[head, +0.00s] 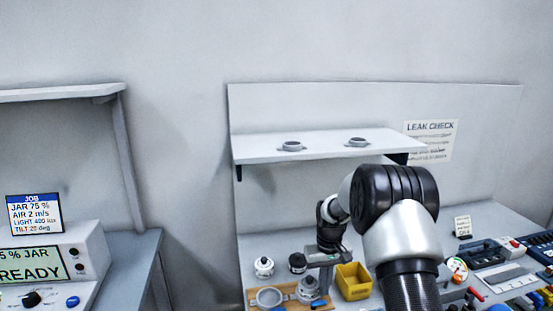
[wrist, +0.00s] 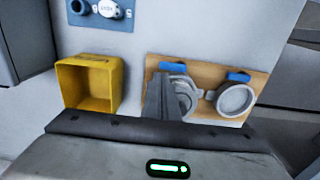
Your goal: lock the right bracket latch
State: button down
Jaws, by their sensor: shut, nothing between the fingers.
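A wooden board (head: 257,304) carries two round grey brackets, each with a blue latch. The right bracket (head: 308,290), nearest the yellow bin, holds a grey round part; its blue latch (head: 318,303) is on the near side. In the wrist view the scene is turned about, so this bracket (wrist: 186,92) and its latch (wrist: 173,66) are on the left. The left bracket (head: 269,297) also shows in the wrist view (wrist: 235,100) with its latch (wrist: 239,77). My gripper (wrist: 163,78) is shut and empty, over the right bracket and partly hiding it. Contact with the latch cannot be told.
A yellow bin (head: 353,281) stands right of the board. A white-topped jar (head: 264,266) and a dark-topped one (head: 297,262) stand behind it. A shelf (head: 320,147) with two grey rings hangs above. Tools and a gauge (head: 457,269) crowd the right side.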

jog(key=shift+f+b, duration=0.4)
jog(key=shift+f, duration=0.25)
jog(key=shift+s+f, duration=0.1)
jog(key=shift+f, duration=0.15)
